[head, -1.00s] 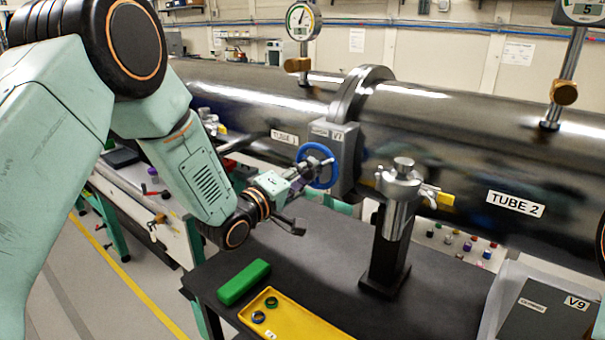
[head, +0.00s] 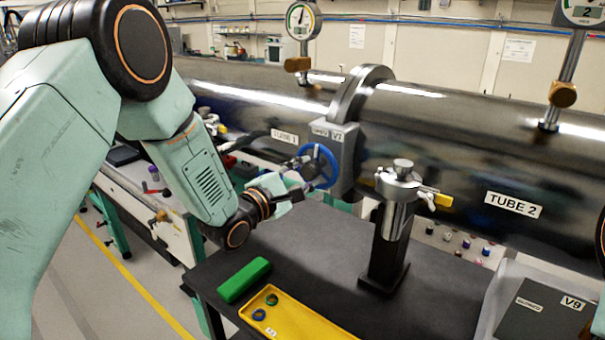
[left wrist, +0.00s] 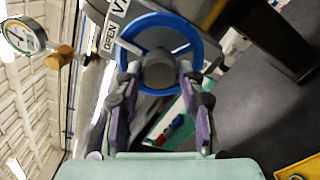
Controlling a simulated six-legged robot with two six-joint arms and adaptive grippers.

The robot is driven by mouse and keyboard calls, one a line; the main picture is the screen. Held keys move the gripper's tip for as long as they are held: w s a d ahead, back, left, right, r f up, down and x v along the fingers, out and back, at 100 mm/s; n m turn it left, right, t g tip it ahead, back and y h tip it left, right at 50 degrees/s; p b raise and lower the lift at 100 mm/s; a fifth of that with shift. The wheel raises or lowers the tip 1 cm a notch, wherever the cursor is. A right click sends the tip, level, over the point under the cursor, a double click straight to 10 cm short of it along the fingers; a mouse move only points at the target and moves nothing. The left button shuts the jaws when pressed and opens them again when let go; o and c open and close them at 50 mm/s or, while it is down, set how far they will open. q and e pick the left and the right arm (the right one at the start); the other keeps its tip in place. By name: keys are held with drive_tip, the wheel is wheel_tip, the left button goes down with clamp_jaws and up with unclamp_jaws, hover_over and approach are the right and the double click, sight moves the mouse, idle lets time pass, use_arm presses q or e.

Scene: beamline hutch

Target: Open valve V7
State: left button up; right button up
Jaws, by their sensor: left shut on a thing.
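Valve V7's blue handwheel (head: 319,166) is on the grey valve box (head: 345,146) at the tube flange. In the left wrist view the wheel (left wrist: 198,50) fills the top middle, with a grey hub (left wrist: 158,70) at its centre. My left gripper (head: 300,186) is at the wheel's near side. In the left wrist view its two fingers (left wrist: 158,88) stand on either side of the hub, shut on the handwheel at its middle. The exact finger contact is partly hidden. My right gripper is not in view.
A steel post with a clamp (head: 397,225) stands right of the wheel on the black table (head: 330,262). A green block (head: 243,279) and a yellow tray (head: 305,322) with small rings lie in front. The V9 box (head: 545,310) is at the lower right.

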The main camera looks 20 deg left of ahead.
use_arm(q)
drive_tip(key=shift+r+n, duration=0.15)
drive_tip(key=shift+n, duration=0.45)
drive_tip(key=o, duration=1.2)
drive_tip(key=shift+w+d, duration=0.1)
drive_tip(key=shift+c, duration=0.2)
drive_tip(key=shift+s+a, duration=0.3)
drive_tip(key=shift+s, duration=0.25)
drive_tip(key=v, duration=1)
drive_tip(key=shift+s, duration=0.4)
drive_tip(key=shift+s+a, duration=0.1)
